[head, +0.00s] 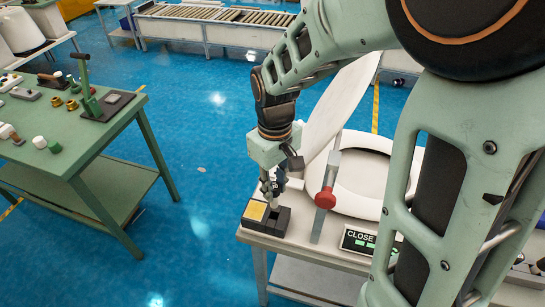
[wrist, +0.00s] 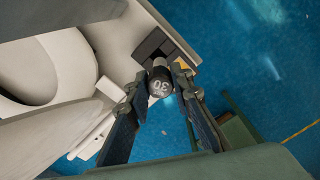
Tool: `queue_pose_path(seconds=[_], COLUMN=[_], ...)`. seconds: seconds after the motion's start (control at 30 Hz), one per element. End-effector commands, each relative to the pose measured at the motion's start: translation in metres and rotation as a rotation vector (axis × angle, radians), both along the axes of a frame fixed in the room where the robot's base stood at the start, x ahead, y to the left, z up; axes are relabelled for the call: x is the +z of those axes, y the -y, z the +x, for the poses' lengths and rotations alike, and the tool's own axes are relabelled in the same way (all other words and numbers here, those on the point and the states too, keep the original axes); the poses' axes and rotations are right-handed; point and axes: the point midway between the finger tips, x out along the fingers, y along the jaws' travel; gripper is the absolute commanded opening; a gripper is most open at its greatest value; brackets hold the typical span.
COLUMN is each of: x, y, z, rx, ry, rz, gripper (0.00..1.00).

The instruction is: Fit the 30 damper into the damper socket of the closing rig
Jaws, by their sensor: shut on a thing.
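My gripper (head: 272,188) is above the front left corner of the white rig table. It is shut on the 30 damper, a small cylinder with a dark body and a grey end marked 30 (wrist: 159,86), between both fingers in the wrist view (wrist: 160,84). In the head view the damper (head: 274,203) is mostly hidden by the fingers and looks about upright. Its lower end is at the black socket block (head: 270,224), which also shows behind it in the wrist view (wrist: 152,44). I cannot tell whether it is inside the socket or just above.
A yellow plate (head: 255,211) lies on the block's left side. To the right stand a grey post with a red knob (head: 325,198), the white toilet seat with raised lid (head: 342,100), and a CLOSE sign (head: 358,240). A green bench (head: 60,165) with parts is at left.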

Motion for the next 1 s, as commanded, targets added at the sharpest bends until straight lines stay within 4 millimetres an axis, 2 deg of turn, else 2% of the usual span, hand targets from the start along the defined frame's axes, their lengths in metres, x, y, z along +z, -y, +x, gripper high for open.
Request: queue_pose_path(seconds=[0.57, 0.77, 1.0], x=[0.0, -0.011, -0.033], y=[0.0, 0.0, 0.0], z=[0.0, 0.0, -0.001], rx=[0.012, 0.012, 0.012], ry=[0.0, -0.001, -0.001], rz=[0.0, 0.0, 0.0], gripper=[0.01, 0.01, 0.01])
